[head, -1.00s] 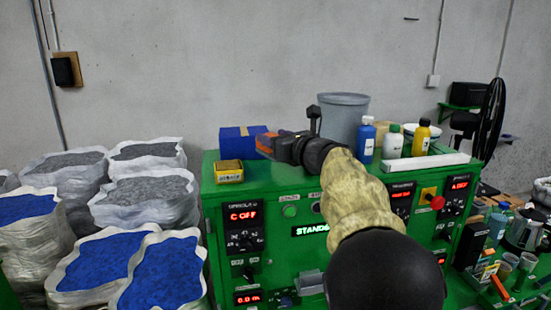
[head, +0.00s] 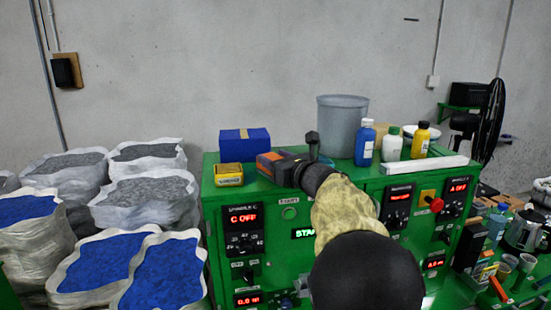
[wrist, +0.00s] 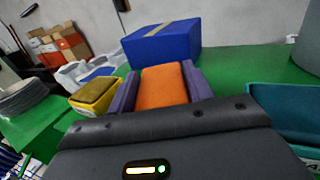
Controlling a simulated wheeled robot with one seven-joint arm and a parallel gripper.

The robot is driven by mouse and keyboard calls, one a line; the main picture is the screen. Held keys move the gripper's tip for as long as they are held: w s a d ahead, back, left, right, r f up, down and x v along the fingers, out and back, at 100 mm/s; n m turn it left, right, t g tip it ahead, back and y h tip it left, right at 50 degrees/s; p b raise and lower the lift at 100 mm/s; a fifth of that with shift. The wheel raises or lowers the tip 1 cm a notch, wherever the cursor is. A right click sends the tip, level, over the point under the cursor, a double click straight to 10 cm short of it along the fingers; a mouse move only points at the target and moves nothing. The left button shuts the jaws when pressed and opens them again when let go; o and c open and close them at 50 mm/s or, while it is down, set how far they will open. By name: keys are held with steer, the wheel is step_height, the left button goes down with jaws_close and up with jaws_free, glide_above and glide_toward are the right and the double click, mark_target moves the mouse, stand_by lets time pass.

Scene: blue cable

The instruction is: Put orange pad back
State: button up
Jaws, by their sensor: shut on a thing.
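The orange pad (wrist: 162,86) sits between the two purple fingers of my gripper (wrist: 163,90) in the wrist view. The fingers are shut on its sides. In the head view my gripper (head: 268,166) is low over the left part of the green machine's top, and a bit of the orange pad (head: 271,157) shows. I cannot tell whether the pad touches the top. A yellow open box (head: 228,175) stands just left of my gripper; in the wrist view this box (wrist: 84,104) holds a dull yellow-brown pad.
A blue box (head: 243,145) with a tape strip stands right behind my gripper. A grey bucket (head: 342,128) and several bottles (head: 391,144) stand to the right. The green machine top (wrist: 245,65) is clear right of the blue box.

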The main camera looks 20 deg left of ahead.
steer(key=shift+f, duration=0.15)
steer(key=o, duration=1)
steer(key=shift+o, duration=0.2)
steer(key=b+v, duration=0.6)
steer(key=v, duration=0.6)
